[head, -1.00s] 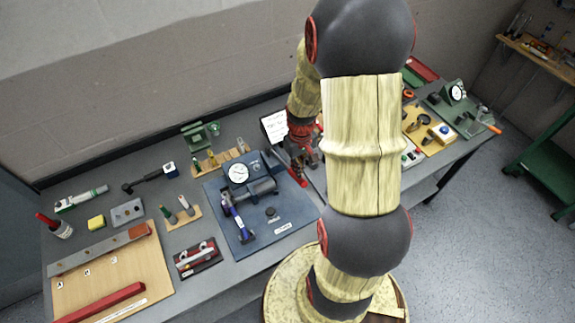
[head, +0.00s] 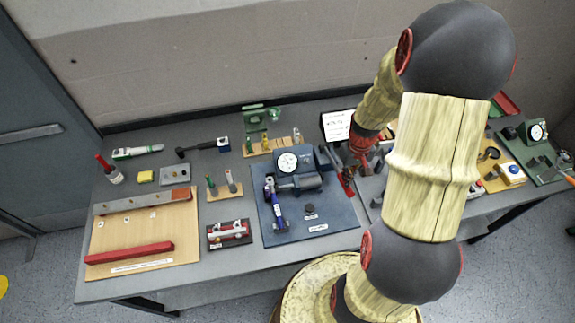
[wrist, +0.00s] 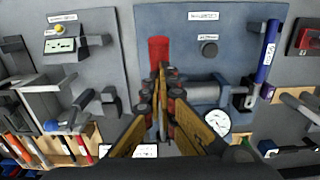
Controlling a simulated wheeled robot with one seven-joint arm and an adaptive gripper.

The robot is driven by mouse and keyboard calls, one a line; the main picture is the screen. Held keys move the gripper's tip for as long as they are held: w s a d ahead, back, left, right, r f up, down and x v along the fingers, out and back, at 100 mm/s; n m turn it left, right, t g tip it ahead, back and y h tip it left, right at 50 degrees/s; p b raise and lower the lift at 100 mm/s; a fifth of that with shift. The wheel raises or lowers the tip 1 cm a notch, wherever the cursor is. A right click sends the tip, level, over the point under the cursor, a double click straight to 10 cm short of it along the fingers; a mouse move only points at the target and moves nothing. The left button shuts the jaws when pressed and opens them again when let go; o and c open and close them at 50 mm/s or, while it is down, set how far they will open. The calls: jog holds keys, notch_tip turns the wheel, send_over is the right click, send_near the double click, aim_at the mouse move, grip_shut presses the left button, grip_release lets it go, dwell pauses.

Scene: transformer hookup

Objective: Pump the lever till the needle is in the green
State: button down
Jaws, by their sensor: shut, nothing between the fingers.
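A blue pump board (head: 335,205) lies on the bench, carrying a round white gauge (head: 288,161), a grey cylinder and a lever with a blue handle (head: 277,212) at its left side. The needle and any green band are too small to read. In the wrist view the blue handle (wrist: 267,52) is at upper right and the gauge (wrist: 215,122) is below the cylinder (wrist: 195,92). My gripper (wrist: 160,75) is shut and empty over the board, apart from the lever. A red piece (wrist: 158,48) shows just beyond its tips. In the head view my arm partly hides the gripper.
A second gauge (head: 536,132) sits on a green board at far right, near an orange handle (head: 571,178). A small black fixture (head: 229,234) and a wooden board (head: 185,225) lie to the left.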

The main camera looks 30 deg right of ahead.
notch_tip(320, 180, down, 9)
jog(key=b, duration=0.6)
notch_tip(320, 180, up, 12)
jog(key=p, duration=0.8)
jog(key=shift+w+r+p, duration=0.1)
jog(key=shift+r+p, duration=0.1)
jog(key=shift+p, duration=0.2)
dwell(2.2)
jog(key=shift+r, duration=0.1)
notch_tip(320, 180, up, 5)
jog(key=p, duration=0.3)
dwell(0.5)
dwell(0.4)
